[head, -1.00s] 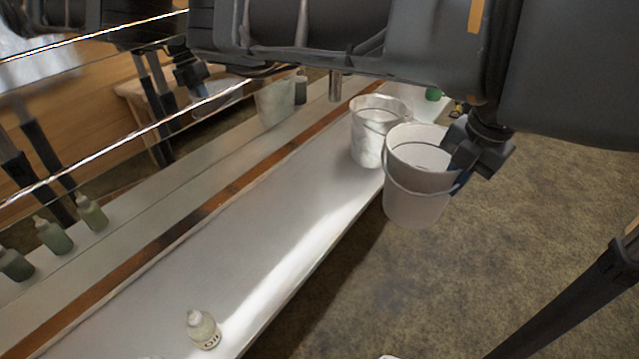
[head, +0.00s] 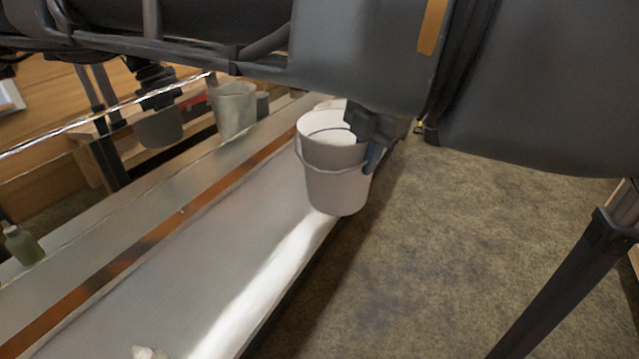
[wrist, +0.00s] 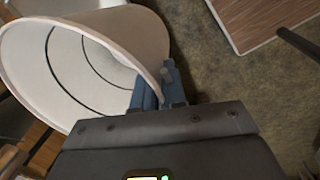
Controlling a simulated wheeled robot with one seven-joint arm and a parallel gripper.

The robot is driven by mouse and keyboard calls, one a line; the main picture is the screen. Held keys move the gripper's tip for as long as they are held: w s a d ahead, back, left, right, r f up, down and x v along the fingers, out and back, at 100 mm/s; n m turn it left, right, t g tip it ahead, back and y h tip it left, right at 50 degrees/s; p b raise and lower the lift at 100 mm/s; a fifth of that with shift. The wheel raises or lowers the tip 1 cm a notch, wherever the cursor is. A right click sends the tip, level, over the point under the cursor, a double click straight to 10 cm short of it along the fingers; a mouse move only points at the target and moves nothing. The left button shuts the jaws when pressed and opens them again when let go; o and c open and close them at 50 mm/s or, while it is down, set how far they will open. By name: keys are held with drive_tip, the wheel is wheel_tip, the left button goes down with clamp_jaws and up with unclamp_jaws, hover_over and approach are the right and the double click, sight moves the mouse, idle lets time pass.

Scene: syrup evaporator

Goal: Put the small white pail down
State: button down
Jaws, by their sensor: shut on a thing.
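The small white pail (head: 332,185) hangs upright at the front edge of the long pale shelf (head: 215,255) in the head view. Its wire handle droops across its front. My gripper (head: 368,155) is shut on the pail's rim at the right side. In the wrist view the pail (wrist: 125,28) opens toward the camera and looks empty, with the blue fingers (wrist: 160,88) pinching its rim. The pail overlaps the shelf edge in the picture; I cannot tell whether its base touches the shelf.
A shiny wall behind the shelf mirrors a bucket (head: 235,108) and a bottle (head: 22,245). A bottle top (head: 148,352) shows at the bottom edge. The shelf between it and the pail is clear. Bare floor (head: 440,245) lies to the right.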

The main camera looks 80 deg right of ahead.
sight(320, 177)
drive_tip(key=w+d, duration=0.2)
drive_tip(key=w, duration=0.6)
drive_tip(key=shift+w+d+f, duration=0.1)
drive_tip(key=shift+w+f, duration=0.15)
drive_tip(key=shift+f, duration=1.45)
drive_tip(key=shift+w+f, duration=0.2)
drive_tip(key=shift+f, duration=1.7)
drive_tip(key=c, duration=1.2)
unclamp_jaws()
wheel_tip(320, 177, up, 12)
drive_tip(key=s+a+p, duration=0.1)
drive_tip(key=shift+s, duration=0.35)
drive_tip(key=shift+r, duration=0.1)
